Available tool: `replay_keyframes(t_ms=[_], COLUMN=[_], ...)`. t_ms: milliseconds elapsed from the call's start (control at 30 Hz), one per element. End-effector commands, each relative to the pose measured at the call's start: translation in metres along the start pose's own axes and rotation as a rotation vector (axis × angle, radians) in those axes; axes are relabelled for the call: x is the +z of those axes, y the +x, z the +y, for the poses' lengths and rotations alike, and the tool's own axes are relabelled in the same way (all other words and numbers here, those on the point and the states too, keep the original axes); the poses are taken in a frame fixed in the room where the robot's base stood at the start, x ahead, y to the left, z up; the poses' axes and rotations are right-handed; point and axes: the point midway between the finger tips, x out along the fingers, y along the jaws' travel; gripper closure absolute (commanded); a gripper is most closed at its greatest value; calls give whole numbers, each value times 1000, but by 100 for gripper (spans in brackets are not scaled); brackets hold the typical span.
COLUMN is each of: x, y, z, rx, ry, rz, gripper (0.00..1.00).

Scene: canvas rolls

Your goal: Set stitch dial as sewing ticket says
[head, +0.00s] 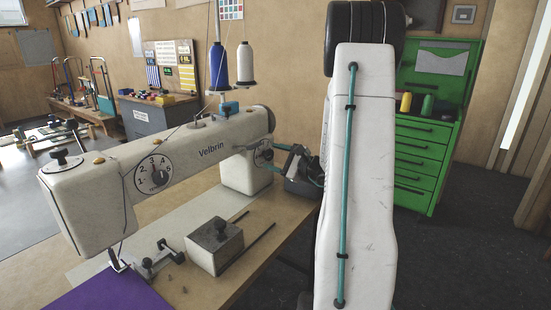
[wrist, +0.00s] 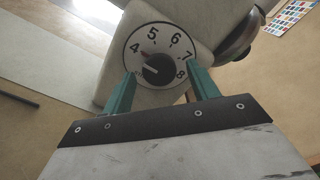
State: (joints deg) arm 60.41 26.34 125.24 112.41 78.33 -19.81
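The white sewing machine (head: 190,150), marked Velbrin, carries a numbered dial (head: 155,174) on its front and a smaller dial (head: 263,154) near its right end. In the wrist view, a round white dial (wrist: 133,62) shows 4 to 8; its other numbers are hidden. Its black knob (wrist: 158,69) has a white line pointing left, below the 4. A small red mark sits beside the 4. My gripper (wrist: 161,78) is open, its teal fingers either side of the knob with gaps visible. In the head view my gripper (head: 283,156) is at the right-end dial. I cannot identify a sewing ticket.
Purple cloth (head: 112,292) lies under the needle. A grey block (head: 214,246) and dark rods lie on the wooden table. Blue (head: 218,66) and white (head: 245,64) thread cones stand behind the machine. A green drawer cabinet (head: 424,165) stands at right.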

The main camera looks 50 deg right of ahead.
Motion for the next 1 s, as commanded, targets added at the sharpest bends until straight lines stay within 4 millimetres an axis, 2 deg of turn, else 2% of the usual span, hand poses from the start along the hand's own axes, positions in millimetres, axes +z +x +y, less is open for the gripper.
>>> replay_keyframes(t_ms=[300, 700, 800, 1000], x=[0, -1, -1, 0], y=[-4, -65, -74, -78], z=[0, -1, -1, 0], rx=[0, -2, -2, 0], ry=[1, 0, 0, 0], rz=[1, 2, 2, 0], gripper=[41, 41, 41, 41])
